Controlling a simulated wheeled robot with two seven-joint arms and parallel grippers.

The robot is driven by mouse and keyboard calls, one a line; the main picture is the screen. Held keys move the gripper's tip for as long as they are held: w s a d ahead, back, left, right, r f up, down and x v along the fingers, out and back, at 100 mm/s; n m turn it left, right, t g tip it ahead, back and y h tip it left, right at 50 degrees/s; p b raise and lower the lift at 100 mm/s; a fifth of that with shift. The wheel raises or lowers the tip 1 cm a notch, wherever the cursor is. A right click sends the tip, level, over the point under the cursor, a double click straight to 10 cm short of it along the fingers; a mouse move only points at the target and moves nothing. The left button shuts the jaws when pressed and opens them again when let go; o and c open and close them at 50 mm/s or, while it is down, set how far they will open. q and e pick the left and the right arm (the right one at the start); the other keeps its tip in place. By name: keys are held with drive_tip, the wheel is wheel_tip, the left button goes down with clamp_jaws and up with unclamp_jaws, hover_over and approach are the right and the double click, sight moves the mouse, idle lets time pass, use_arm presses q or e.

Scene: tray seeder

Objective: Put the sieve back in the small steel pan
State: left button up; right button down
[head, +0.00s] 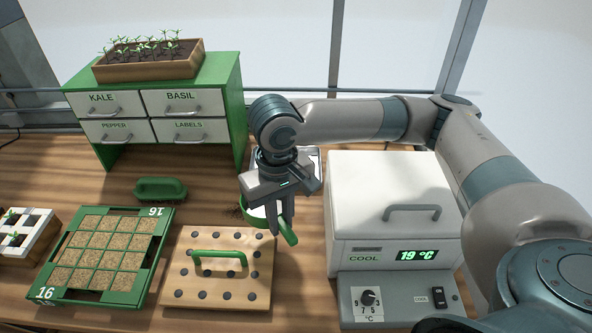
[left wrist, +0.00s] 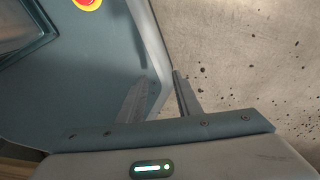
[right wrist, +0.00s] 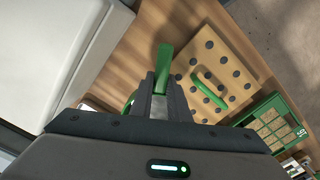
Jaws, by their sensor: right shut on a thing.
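The sieve has a green rim (head: 254,220) and a green handle (head: 289,234). My right gripper (head: 281,220) is shut on the handle and points down, with the sieve at the right rear of the dibber board. The handle (right wrist: 164,58) also shows between the fingers in the right wrist view; most of the sieve is hidden there. A pale steel edge (head: 314,158) shows behind my right gripper, probably the small steel pan; the gripper hides most of it. I cannot tell the gap between sieve and pan. My left gripper (left wrist: 160,88) is open and empty above the floor.
A white cooler box (head: 385,200) stands close to the right. The wooden dibber board (head: 218,285) with a green handle lies in front. A green seed tray (head: 92,294), a green brush (head: 160,189) and a drawer cabinet (head: 215,90) are to the left. Dark crumbs lie beside the sieve.

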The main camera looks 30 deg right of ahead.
use_arm(q)
drive_tip(key=shift+w+a, duration=0.2)
drive_tip(key=shift+w, duration=0.05)
use_arm(e)
drive_tip(key=shift+w, duration=0.15)
